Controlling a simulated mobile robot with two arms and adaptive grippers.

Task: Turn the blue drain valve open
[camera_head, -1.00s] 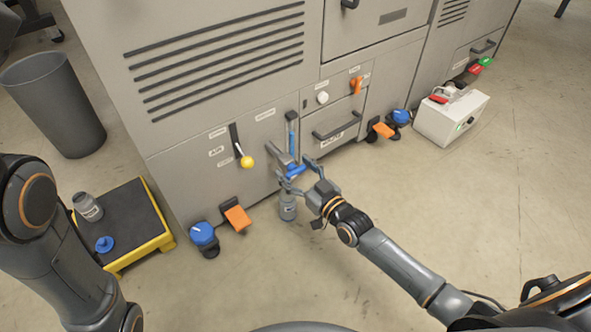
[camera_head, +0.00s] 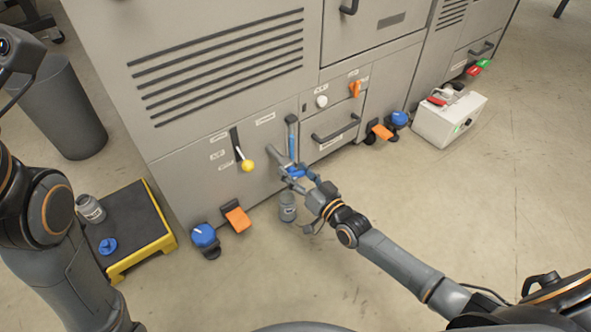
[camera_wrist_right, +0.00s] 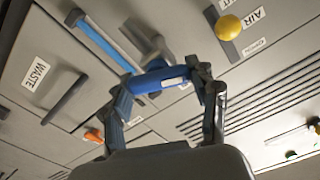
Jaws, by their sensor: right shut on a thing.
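The blue drain valve handle (camera_head: 296,172) sits low on the grey machine front, below an upright blue sight tube (camera_head: 291,132). My right gripper (camera_head: 302,176) is shut on the handle. In the right wrist view, the blue handle (camera_wrist_right: 160,79) with a pale label lies crosswise between the two fingers of the right gripper (camera_wrist_right: 163,88). Part of the valve behind the handle is hidden. A grey bottle (camera_head: 288,208) stands on the floor just under the valve.
A yellow-edged step (camera_head: 140,240) holds a grey jar (camera_head: 90,209) and a blue cap (camera_head: 107,246). Orange pedals (camera_head: 237,219) and blue-topped feet (camera_head: 204,236) stick out low. A yellow-knobbed lever (camera_head: 247,166) is left of the valve. A white box (camera_head: 450,118) stands right.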

